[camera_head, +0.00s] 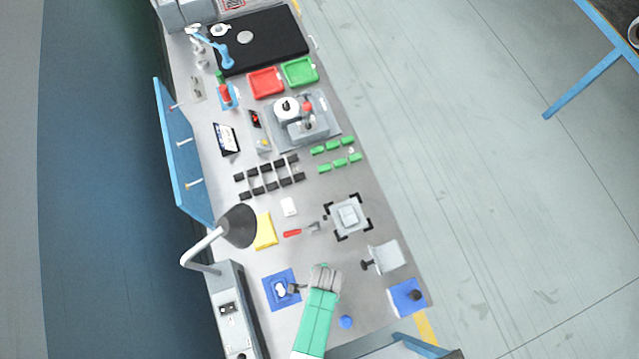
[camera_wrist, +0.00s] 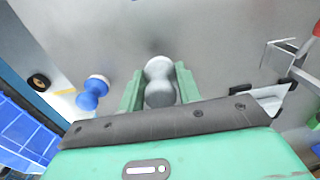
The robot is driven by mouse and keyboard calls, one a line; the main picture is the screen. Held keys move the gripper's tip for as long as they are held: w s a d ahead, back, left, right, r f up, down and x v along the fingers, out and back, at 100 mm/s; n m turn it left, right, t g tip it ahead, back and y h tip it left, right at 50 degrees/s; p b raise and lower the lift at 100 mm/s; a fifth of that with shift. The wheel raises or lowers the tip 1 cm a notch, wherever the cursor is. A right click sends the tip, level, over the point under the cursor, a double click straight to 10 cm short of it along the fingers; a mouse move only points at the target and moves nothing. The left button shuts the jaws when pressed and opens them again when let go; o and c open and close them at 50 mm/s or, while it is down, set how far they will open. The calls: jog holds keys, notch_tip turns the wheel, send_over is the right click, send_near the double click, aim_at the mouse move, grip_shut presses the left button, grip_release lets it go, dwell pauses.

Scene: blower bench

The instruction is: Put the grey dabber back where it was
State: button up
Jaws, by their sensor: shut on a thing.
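The grey dabber (camera_wrist: 160,82) shows in the wrist view as a smooth, waisted shape between the two green fingers of my gripper (camera_wrist: 158,88). The fingers are shut on it, one at each side. In the head view my gripper (camera_head: 325,278) is over the near part of the bench, between the left blue mat (camera_head: 270,298) and the clear stand (camera_head: 387,256). The dabber cannot be made out in the head view. Whether its foot touches the bench I cannot tell. A blue dabber (camera_head: 346,322) stands just right of my forearm; it also shows in the wrist view (camera_wrist: 92,92).
A white item (camera_head: 280,290) lies on the left mat. A dark round thing (camera_head: 415,295) sits on the right blue mat (camera_head: 402,303). A grey block (camera_head: 348,216) lies inside black corner marks. A lamp (camera_head: 238,226) leans over the left edge.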

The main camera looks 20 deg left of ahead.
jog(key=shift+w+d+f, duration=0.15)
jog(key=shift+w+d, duration=0.1)
jog(key=shift+w, duration=0.5)
jog(key=shift+w+d+f+b, duration=0.1)
jog(key=shift+w+d+b, duration=0.1)
jog(key=shift+b, duration=0.1)
jog(key=f+b, duration=0.1)
jog(key=w+f+b, duration=0.1)
jog(key=f+b, duration=0.1)
jog(key=shift+f, duration=0.15)
jog(key=shift+s+f+b, duration=0.25)
jog(key=shift+f+b, duration=0.05)
jog(key=shift+b, duration=0.25)
jog(key=shift+r+p, duration=0.3)
jog(key=shift+c, duration=0.4)
jog(key=shift+f, duration=0.2)
jog(key=o, duration=1)
jog(key=shift+c, duration=0.2)
jog(key=shift+r, duration=0.15)
